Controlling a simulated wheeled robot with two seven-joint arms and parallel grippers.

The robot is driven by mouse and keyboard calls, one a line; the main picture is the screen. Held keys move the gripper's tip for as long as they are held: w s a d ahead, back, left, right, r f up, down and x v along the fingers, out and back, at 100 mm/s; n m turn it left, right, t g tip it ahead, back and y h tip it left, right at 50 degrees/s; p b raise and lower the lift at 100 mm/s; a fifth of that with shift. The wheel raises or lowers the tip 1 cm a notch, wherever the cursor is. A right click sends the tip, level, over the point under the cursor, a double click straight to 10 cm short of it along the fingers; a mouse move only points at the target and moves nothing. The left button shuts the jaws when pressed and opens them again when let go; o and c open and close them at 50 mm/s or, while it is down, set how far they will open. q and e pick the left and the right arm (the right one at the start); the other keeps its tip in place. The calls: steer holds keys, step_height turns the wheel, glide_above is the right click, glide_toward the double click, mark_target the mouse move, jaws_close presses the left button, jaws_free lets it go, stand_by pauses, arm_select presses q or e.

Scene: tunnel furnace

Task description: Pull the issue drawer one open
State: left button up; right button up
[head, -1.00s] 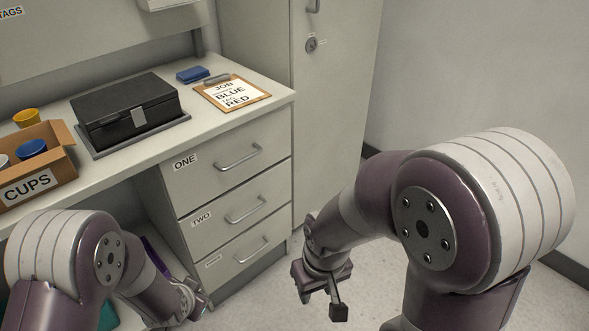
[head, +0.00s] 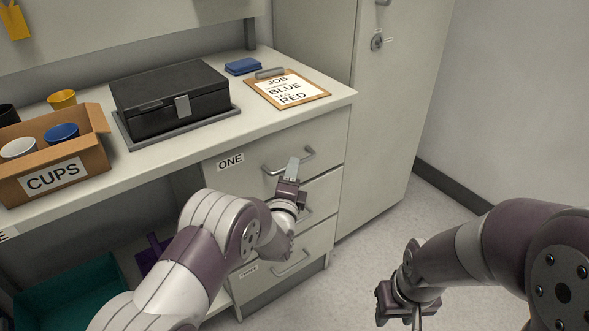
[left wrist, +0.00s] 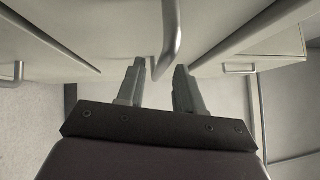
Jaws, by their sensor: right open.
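Issue drawer one (head: 328,146) is the top drawer under the counter, with a ONE label (head: 231,162) and a metal bar handle (head: 307,155). It looks shut. My left gripper (head: 293,168) is at this handle in the head view and covers part of it. In the left wrist view, its two fingers (left wrist: 159,82) are apart, with the curved handle (left wrist: 172,38) reaching down to the gap between their tips. Whether they touch it cannot be told. My right gripper (head: 408,312) is low at the right, over the floor and away from the drawers; its fingers are partly cut off.
Two more drawers lie below, partly hidden by my left arm. On the counter stand a cups box (head: 97,140), a black case (head: 170,98), a clipboard (head: 318,98) and a blue block (head: 242,66). A tall cabinet (head: 385,130) stands right of the drawers. Floor is free at right.

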arm_select(q)
steer(key=shift+x, duration=1.4)
jaws_close()
arm_select(e)
steer(key=shift+f, duration=0.35)
arm_select(q)
steer(key=shift+s+d, duration=0.1)
arm_select(e)
steer(key=shift+s, duration=0.1)
